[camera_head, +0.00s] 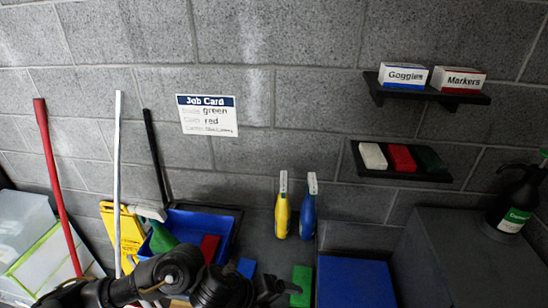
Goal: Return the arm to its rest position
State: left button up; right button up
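My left arm enters at the bottom left, and its dark gripper (280,289) is low in the view beside a green pad (301,284). I cannot tell whether its fingers touch the pad or are open. My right gripper is out of view. A blue pad (246,267) lies just behind the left arm. A red pad (210,246) and a green item (162,238) are in the blue tray (218,220).
A job card (208,115) on the wall reads green and red. Poles lean at the left near clear bins (25,235). A black spray bottle (515,205) stands at right.

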pick_arm(q)
jog(key=s+a+f+n+y, duration=0.4)
jog(key=s+a+n, duration=0.5)
jog(key=a+n, duration=0.5)
jog(key=s+a+f+n+y, duration=0.4)
jog(key=s+a+n, duration=0.4)
jog(key=a+n, duration=0.65)
notch_tip(320, 180, down, 31)
jog(key=s+d+n+b, duration=0.2)
jog(key=d+b, duration=0.1)
jog(key=b, duration=0.2)
jog(key=s+a+f+g+b, duration=0.1)
jog(key=s+f+b, duration=0.1)
jog(key=s+f, duration=0.6)
jog(key=s+a+f+g+b, duration=0.1)
jog(key=s+a+f+b, duration=0.1)
jog(key=s+f, duration=0.6)
notch_tip(320, 180, down, 4)
jog(key=shift+f+y+b, duration=0.25)
jog(key=shift+y+b, duration=0.05)
